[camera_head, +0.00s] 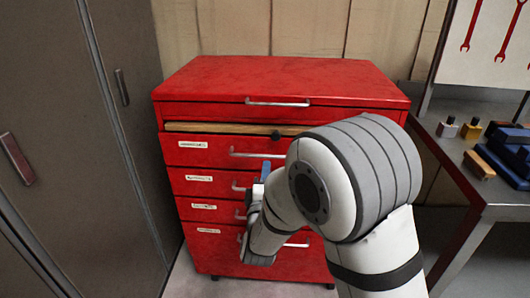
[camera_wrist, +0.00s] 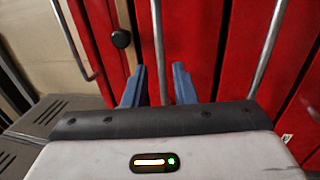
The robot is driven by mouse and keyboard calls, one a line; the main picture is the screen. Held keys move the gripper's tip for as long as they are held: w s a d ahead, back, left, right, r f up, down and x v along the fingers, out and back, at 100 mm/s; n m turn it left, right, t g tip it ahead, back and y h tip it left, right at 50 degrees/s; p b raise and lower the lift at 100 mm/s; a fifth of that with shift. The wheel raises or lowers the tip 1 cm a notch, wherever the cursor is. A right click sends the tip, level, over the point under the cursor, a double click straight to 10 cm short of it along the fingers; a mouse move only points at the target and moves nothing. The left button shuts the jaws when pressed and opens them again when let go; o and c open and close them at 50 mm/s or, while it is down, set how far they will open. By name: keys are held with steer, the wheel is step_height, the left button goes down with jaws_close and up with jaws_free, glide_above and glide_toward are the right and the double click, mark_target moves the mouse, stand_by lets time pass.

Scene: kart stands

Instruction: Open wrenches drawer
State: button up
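A red tool cabinet (camera_head: 280,75) has several drawers with small white labels, too small to read, so I cannot tell which is the wrenches drawer. The top labelled drawer (camera_head: 215,150) looks shut and has a horizontal metal handle (camera_head: 250,155). My gripper (camera_head: 265,172) is at the cabinet front by this handle, partly hidden by my arm. In the wrist view, my gripper (camera_wrist: 157,88) is open, its blue fingers on either side of a metal bar, which seems to be that handle (camera_wrist: 157,40). I cannot tell whether the fingers touch it.
A wooden strip (camera_head: 225,127) with a black knob (camera_head: 276,134) lies above the drawer. Lower drawer handles sit close below. A dark locker (camera_head: 75,140) stands at the left. A workbench (camera_head: 490,190) with small items stands at the right.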

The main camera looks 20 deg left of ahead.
mark_target(268, 156)
steer(key=x, duration=0.6)
steer(key=shift+w, duration=0.3)
steer(key=shift+r, duration=0.1)
jaws_close()
